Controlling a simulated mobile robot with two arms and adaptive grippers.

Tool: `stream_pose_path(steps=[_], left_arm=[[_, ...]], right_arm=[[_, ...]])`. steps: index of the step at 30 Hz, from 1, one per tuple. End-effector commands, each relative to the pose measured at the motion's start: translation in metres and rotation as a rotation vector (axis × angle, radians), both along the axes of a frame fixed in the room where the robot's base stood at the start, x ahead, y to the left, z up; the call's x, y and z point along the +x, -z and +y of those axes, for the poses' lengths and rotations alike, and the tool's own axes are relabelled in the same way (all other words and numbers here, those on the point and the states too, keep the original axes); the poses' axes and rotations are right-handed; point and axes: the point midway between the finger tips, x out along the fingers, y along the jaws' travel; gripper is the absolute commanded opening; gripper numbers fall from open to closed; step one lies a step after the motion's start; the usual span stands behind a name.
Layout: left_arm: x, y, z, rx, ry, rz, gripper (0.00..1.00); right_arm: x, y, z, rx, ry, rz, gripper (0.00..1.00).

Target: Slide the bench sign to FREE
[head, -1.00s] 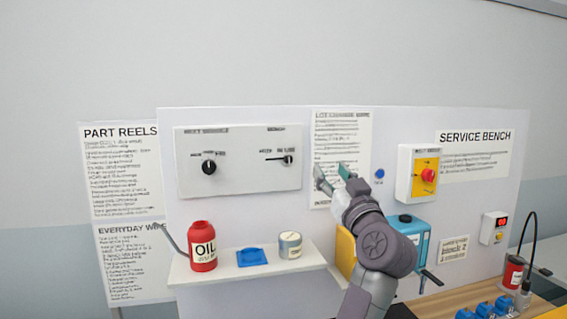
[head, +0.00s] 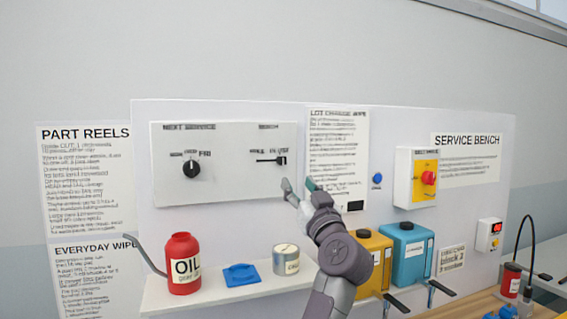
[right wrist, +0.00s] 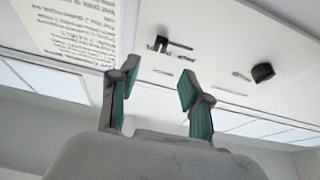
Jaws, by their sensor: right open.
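The bench sign is a slider on a white panel (head: 225,186), with a dark horizontal slot and a black knob (head: 282,160) at the slot's right end, beside the words IN USE. In the right wrist view the black slider knob (right wrist: 159,44) shows ahead, above the gap between the fingers. My right gripper (head: 298,187) is open and empty, just below and slightly right of the knob, apart from it. Its two green-padded fingers (right wrist: 153,92) are spread in the right wrist view. My left gripper is not in view.
A round black dial (head: 191,170) sits left on the same panel. A shelf below (head: 215,291) holds a red oil bottle (head: 183,264), a blue item (head: 241,274) and a tin (head: 286,259). A text sheet (head: 338,150) hangs right of the slider. Yellow and blue canisters (head: 410,245) stand lower right.

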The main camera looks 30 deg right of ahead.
Motion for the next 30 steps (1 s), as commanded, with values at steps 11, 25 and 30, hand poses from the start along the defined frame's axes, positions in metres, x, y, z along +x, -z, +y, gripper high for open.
stream_pose_path(steps=[11,25,30], left_arm=[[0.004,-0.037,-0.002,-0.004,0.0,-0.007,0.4],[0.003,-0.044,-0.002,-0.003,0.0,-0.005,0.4],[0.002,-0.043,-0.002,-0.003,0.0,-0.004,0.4]], right_arm=[[0.07,-0.034,-0.017,0.002,-0.002,0.002,0.48],[0.092,-0.04,-0.022,0.0,0.0,0.0,0.48],[0.092,-0.04,-0.022,0.0,0.0,0.0,0.35]])
